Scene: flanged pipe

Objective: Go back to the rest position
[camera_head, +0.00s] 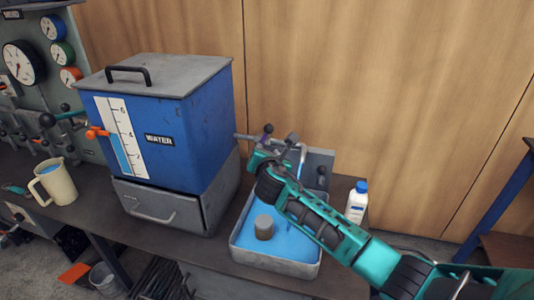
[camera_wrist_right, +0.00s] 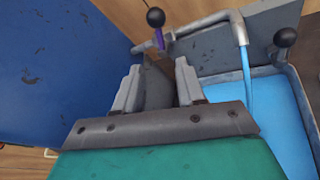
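My right gripper (camera_head: 265,162) is near the faucet, above the sink's back left part, beside the blue water tank (camera_head: 215,125). In the right wrist view its two grey fingers (camera_wrist_right: 157,88) stand apart, with a dark grey surface visible between them. I cannot tell whether they touch it. The faucet lever with a purple part and dark knob (camera_wrist_right: 156,20) is just beyond the fingertips. A blue stream (camera_wrist_right: 245,75) runs from the faucet spout (camera_wrist_right: 238,28) into the sink (camera_head: 240,250), which holds blue water. My left gripper is not in view.
A grey cylinder (camera_head: 264,227) stands in the sink. A white bottle with a blue cap (camera_head: 357,200) stands right of it, close to my right arm. A beige jug (camera_head: 55,182) and a gauge panel (camera_head: 50,80) are at the left. A wooden wall (camera_head: 400,90) is behind.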

